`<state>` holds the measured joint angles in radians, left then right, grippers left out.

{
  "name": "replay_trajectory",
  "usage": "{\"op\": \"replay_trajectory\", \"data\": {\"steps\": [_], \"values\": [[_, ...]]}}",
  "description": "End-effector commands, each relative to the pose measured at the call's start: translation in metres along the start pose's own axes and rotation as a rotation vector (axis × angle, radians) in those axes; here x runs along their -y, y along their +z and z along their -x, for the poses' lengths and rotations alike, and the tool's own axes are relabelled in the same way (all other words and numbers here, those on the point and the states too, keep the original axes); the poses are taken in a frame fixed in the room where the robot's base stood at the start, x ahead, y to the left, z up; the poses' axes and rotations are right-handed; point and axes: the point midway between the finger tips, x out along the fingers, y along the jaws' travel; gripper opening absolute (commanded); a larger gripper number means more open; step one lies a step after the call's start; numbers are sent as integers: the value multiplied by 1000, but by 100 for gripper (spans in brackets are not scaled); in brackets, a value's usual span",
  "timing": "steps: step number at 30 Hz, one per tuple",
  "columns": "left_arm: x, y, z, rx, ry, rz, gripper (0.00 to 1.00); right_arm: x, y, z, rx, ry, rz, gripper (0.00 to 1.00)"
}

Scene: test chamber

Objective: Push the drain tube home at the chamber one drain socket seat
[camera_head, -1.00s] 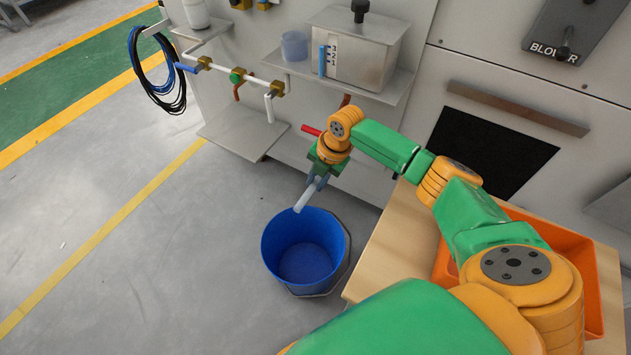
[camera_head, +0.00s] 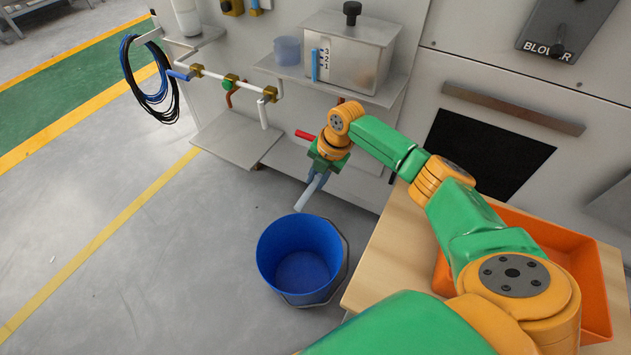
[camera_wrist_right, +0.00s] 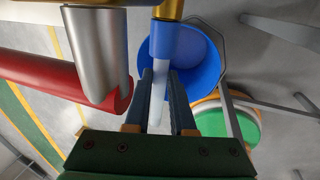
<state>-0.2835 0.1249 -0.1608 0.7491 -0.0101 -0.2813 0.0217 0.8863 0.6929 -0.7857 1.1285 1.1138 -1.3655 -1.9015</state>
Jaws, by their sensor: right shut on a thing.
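My right gripper (camera_head: 319,180) is shut on the pale drain tube (camera_head: 308,196), which slants down and left, its free end above the blue bucket (camera_head: 268,250). In the right wrist view the fingers (camera_wrist_right: 163,102) close on either side of the white tube (camera_wrist_right: 158,70). A brass fitting (camera_wrist_right: 170,8) shows at the top of that view, with a blue cylindrical piece (camera_wrist_right: 178,42) just below it. I cannot tell whether the tube is seated in it. The gripper hides the tube's upper end in the head view. My left gripper is not in view.
A red handle (camera_head: 305,135) sticks out just left of my right gripper; it is large in the wrist view (camera_wrist_right: 50,75) beside a grey metal cylinder (camera_wrist_right: 95,50). A metal shelf (camera_head: 240,140) lies left. A wooden table (camera_head: 375,265) with an orange tray (camera_head: 590,270) stands right.

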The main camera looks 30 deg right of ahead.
Motion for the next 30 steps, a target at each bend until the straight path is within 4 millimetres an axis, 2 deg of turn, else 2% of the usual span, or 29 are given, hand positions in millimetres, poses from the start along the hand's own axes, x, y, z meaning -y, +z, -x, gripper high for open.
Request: {"op": "replay_trajectory", "data": {"steps": [5, 6, 9, 18, 22, 25, 26, 27, 30], "values": [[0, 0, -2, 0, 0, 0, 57, 0, 3, 0, 2, 1, -1, 0], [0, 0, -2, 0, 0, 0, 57, 0, 3, 0, 2, 1, -1, 33], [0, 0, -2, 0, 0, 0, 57, 0, 3, 0, 2, 0, -1, 57], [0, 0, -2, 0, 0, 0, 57, 0, 3, 0, 1, 0, 0, 57], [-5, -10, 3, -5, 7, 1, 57, 0, 3, 2, 1, 0, 0, 57], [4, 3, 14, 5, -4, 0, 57, -2, 3, 34, 4, 2, 1, 57], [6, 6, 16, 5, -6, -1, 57, 1, 4, 40, 5, 0, 0, 57], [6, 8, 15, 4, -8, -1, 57, 17, 7, 38, 4, -5, -4, 57], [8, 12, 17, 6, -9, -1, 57, 45, 11, 44, 4, -7, -4, 57]]}}
